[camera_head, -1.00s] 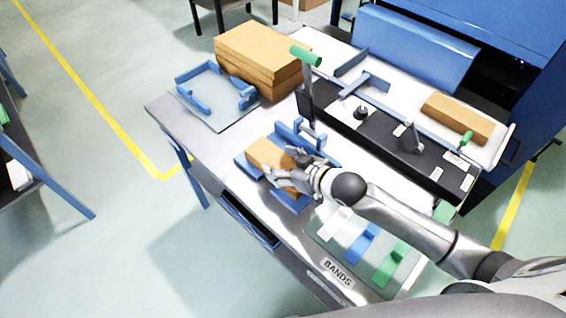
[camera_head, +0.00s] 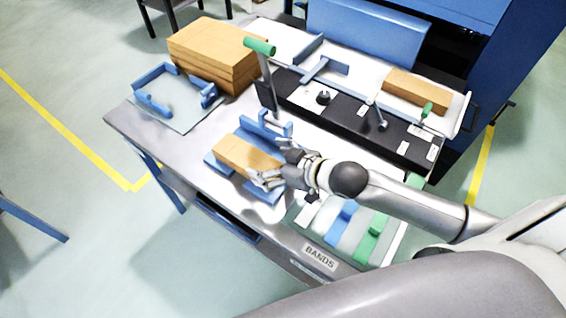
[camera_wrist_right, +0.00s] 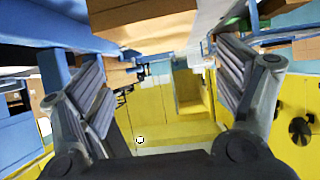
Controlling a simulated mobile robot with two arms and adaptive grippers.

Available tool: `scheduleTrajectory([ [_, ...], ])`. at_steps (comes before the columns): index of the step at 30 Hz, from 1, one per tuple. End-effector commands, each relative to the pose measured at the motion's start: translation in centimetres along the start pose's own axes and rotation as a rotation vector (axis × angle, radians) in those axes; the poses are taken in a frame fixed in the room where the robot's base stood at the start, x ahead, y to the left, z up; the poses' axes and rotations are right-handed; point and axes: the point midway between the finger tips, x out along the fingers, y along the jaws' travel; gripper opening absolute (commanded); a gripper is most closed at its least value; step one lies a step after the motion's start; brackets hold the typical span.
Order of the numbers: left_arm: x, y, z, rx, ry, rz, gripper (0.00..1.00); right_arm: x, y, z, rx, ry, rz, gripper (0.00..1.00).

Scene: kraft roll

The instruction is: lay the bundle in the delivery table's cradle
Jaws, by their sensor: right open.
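A brown kraft bundle (camera_head: 238,153) lies in a blue cradle (camera_head: 215,166) on the grey worktable (camera_head: 140,121) in the head view. My right gripper (camera_head: 262,174) is at the bundle's right end, with its fingers spread. In the right wrist view the two fingers (camera_wrist_right: 165,85) stand wide apart, and a brown block (camera_wrist_right: 140,15) shows at the top between them. Whether a finger touches the bundle is hard to tell. My left gripper is not in view. I cannot tell which table is the delivery table.
A stack of brown blocks (camera_head: 215,50) and a plate with blue brackets (camera_head: 170,98) stand at the back left. A black fixture (camera_head: 340,118) with a green-handled lever (camera_head: 260,46) is behind the bundle. Blue and green bands (camera_head: 340,222) lie at the front right.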

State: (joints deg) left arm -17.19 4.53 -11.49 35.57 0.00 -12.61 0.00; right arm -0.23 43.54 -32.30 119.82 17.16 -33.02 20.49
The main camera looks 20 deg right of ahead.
Motion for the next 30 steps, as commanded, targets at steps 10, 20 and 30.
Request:
scheduleTrajectory([
  [10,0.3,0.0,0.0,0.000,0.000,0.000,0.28,-4.6,0.0,0.1,0.000,-0.002,0.000,0.88],
  [20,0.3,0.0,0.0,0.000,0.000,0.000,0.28,-5.0,0.0,-0.1,0.000,0.000,0.000,0.88],
  [30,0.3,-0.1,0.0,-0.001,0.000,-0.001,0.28,-5.0,0.0,0.0,0.000,0.000,0.000,0.88],
])
